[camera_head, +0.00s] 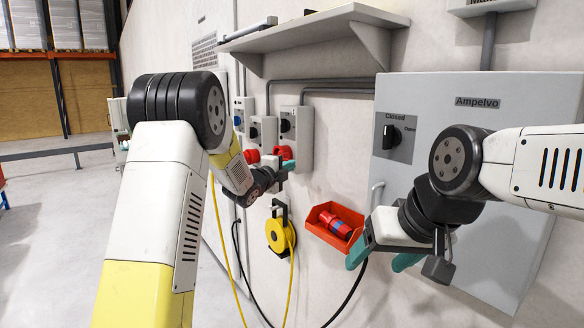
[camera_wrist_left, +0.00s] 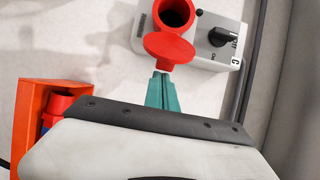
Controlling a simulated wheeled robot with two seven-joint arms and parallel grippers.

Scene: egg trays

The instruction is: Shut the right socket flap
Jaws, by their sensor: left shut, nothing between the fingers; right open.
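The right socket is a grey box (camera_head: 305,125) with a red socket and a black switch. In the left wrist view its round red flap (camera_wrist_left: 168,51) stands open, below the dark mouth of the red socket (camera_wrist_left: 176,13). My left gripper (camera_wrist_left: 161,78) is shut and empty, its teal fingertips at the flap's lower edge; I cannot tell whether they touch it. In the head view my left gripper (camera_head: 289,165) is beside the red socket parts (camera_head: 283,153) and partly covers them. My right gripper (camera_head: 381,258) is open and empty, in front of the cabinet.
Two more grey socket boxes stand left of it, one in the middle (camera_head: 263,132). An orange bin (camera_head: 322,232) with a red and blue plug hangs below right. A yellow cable reel (camera_head: 277,237) hangs below. A shelf (camera_head: 310,30) juts out above. A grey cabinet (camera_head: 480,110) is at right.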

